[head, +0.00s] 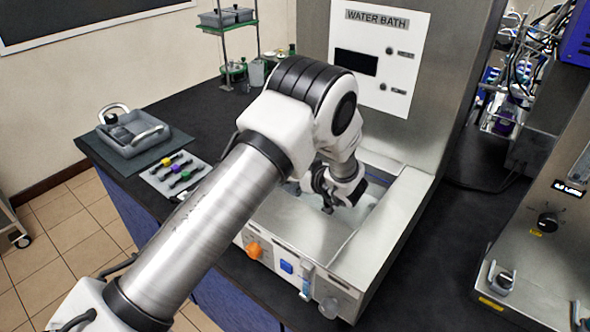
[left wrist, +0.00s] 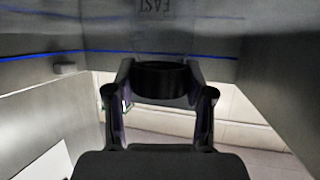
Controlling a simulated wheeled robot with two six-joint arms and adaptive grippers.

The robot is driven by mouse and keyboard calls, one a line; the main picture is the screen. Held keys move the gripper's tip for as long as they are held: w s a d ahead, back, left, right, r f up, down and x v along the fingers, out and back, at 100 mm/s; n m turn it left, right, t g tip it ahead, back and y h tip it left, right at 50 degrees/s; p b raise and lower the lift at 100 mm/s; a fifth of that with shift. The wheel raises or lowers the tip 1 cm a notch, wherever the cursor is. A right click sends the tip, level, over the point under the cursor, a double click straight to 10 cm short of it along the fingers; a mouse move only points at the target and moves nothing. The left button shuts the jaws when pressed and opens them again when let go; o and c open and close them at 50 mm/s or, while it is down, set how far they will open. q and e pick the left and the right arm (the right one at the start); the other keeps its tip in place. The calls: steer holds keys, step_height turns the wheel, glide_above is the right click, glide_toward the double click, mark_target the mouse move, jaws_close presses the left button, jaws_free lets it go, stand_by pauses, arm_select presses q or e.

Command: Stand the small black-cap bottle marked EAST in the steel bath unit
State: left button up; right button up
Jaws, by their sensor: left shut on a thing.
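The steel bath unit (head: 402,212), with a "WATER BATH" sign on its back panel, stands on the dark bench in the middle of the head view. My left gripper (head: 328,200) reaches down into its open basin. In the left wrist view my left gripper (left wrist: 160,95) is shut on the black cap (left wrist: 160,76) of the small bottle. The clear bottle (left wrist: 155,12) carries the label EAST, upside down in that view. Steel basin walls with a blue line surround it. In the head view the bottle is hidden, and its contact with the basin floor cannot be told.
A grey tray (head: 150,141) and a rack with coloured pieces (head: 165,185) lie on the bench at left. A green stand (head: 255,45) is behind. Another steel unit (head: 530,255) is at right.

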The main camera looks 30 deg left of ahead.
arm_select(q)
steer(key=shift+f, duration=0.1)
steer(key=shift+s, duration=0.25)
steer(key=o, duration=1)
steer(key=shift+o, duration=1.3)
steer(key=shift+w+f, duration=0.1)
steer(key=shift+w, duration=0.05)
